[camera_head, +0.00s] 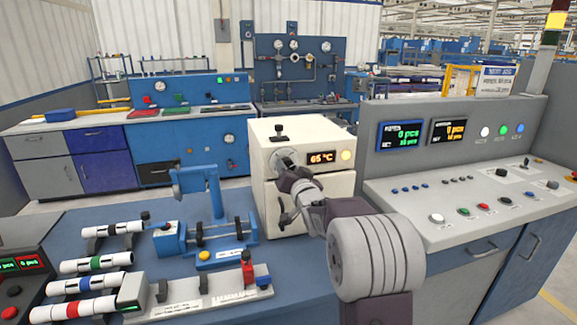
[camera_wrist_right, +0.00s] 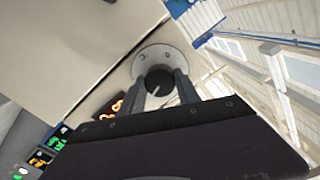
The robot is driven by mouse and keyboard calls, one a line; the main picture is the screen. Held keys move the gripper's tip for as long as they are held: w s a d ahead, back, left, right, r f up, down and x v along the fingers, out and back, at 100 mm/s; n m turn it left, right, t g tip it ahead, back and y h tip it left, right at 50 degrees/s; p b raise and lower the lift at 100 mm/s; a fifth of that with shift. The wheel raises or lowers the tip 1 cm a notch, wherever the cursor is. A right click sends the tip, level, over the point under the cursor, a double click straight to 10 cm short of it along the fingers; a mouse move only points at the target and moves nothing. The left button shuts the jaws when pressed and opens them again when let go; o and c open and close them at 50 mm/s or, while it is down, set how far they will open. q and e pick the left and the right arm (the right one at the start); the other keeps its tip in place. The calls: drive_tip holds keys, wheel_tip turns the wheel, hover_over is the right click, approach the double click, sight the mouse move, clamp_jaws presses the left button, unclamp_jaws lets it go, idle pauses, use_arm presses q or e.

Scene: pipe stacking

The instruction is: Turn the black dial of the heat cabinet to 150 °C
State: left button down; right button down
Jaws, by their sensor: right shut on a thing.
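The cream heat cabinet (camera_head: 325,197) stands on the blue bench. Its display (camera_head: 321,158) reads 65 °C in orange. My right gripper (camera_head: 284,168) reaches the upper front of the cabinet, at the round grey dial plate left of the display. In the right wrist view the black dial (camera_wrist_right: 159,79) sits in the middle of that plate (camera_wrist_right: 155,55), between the two fingers of my right gripper (camera_wrist_right: 162,88), which is shut on it. The gripper hides most of the dial in the head view. My left gripper is not in view.
A yellow lamp (camera_head: 346,155) is right of the display. A black-topped knob (camera_head: 280,131) stands on the cabinet. A grey control console (camera_head: 470,200) is to the right. A blue clamp fixture (camera_head: 205,225) and several banded pipes (camera_head: 95,262) are to the left.

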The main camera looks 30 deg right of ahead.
drive_tip(key=shift+f+m+p, duration=0.15)
drive_tip(key=shift+m+p, duration=1.3)
drive_tip(key=shift+m, duration=3.35)
drive_tip(key=c, duration=0.9)
unclamp_jaws()
drive_tip(key=v, duration=0.9)
drive_tip(key=shift+a, duration=0.1)
